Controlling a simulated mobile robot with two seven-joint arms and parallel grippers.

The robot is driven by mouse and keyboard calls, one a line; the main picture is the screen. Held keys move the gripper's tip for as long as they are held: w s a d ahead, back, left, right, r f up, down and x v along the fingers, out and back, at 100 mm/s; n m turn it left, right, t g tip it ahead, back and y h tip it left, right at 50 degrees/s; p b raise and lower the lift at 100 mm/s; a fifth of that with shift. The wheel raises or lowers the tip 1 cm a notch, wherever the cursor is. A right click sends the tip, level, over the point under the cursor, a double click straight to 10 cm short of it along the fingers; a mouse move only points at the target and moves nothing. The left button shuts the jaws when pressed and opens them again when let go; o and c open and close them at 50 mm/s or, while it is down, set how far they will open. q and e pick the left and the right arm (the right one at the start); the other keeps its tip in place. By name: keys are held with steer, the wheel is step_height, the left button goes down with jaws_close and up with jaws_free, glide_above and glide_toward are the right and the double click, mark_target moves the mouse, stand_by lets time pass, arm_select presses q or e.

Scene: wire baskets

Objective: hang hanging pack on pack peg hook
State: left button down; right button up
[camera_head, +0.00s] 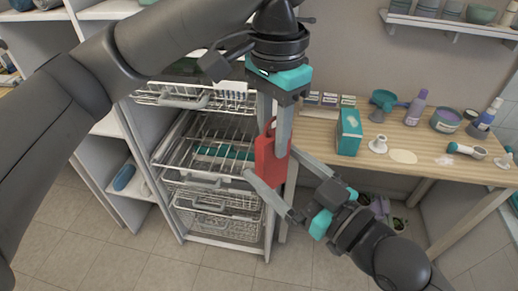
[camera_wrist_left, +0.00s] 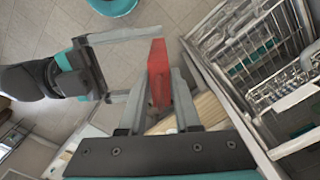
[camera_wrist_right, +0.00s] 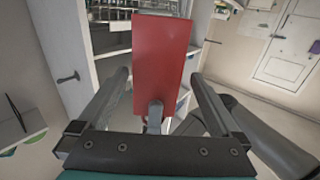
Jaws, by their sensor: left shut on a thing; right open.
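The red hanging pack (camera_head: 268,160) is held upright in my left gripper (camera_head: 274,125), whose fingers are shut on its upper part. The left wrist view shows the pack (camera_wrist_left: 158,72) between the fingertips. My right gripper (camera_head: 270,163) is open, its fingers spread on either side of the lower pack. In the right wrist view the broad red face of the pack (camera_wrist_right: 162,55) stands between and beyond those fingertips; contact cannot be told. I cannot clearly identify the pack peg hook. A small dark knob or peg (camera_head: 308,20) shows on the wall beside my left wrist.
A white rack with pulled-out wire baskets (camera_head: 205,150) stands just left of the pack. A wooden table (camera_head: 425,140) at the right carries a teal box (camera_head: 349,132), a purple bottle (camera_head: 416,107) and other items. A wall shelf (camera_head: 450,25) is above. Tiled floor lies in front.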

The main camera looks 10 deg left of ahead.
mark_target(256, 151)
steer(key=shift+x, duration=2.65)
steer(key=shift+c, duration=0.2)
arm_select(q)
steer(key=shift+w, duration=0.1)
arm_select(e)
steer(key=c, duration=1.2)
arm_select(q)
steer(key=c, duration=1.1)
jaws_free()
arm_select(e)
steer(key=shift+a, duration=0.1)
steer(key=shift+c, duration=0.6)
arm_select(q)
steer(key=o, duration=0.6)
steer(key=shift+c, duration=0.2)
steer(key=shift+r, duration=0.1)
